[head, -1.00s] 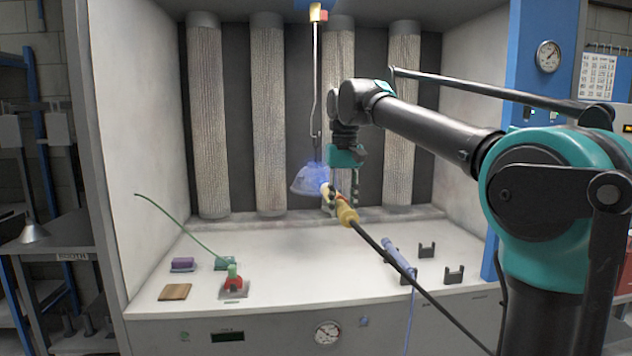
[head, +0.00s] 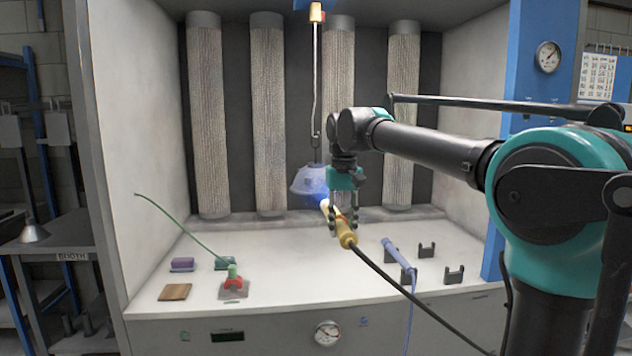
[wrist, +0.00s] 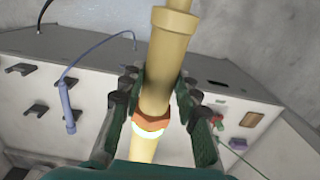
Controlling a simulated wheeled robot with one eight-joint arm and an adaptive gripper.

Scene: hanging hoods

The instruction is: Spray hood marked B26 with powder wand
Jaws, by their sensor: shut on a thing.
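A bluish-grey cone-shaped hood (head: 306,180) hangs from a rod at the middle of the booth; no mark is readable on it. My gripper (head: 343,208) is shut on the yellow powder wand (head: 346,238), just right of and below the hood. In the wrist view, my gripper (wrist: 158,88) grips the yellow wand (wrist: 172,50) near an orange band. The wand's tip points up-left at the hood's lower right edge, with a blue glow there. A dark hose runs from its rear end.
A blue wand (head: 396,256) rests on dark holders at right, beside empty holders (head: 427,250). A red-and-green tool (head: 234,284) with a green cord, a purple block (head: 183,264) and a brown pad (head: 174,292) lie at left. The middle of the booth floor is clear.

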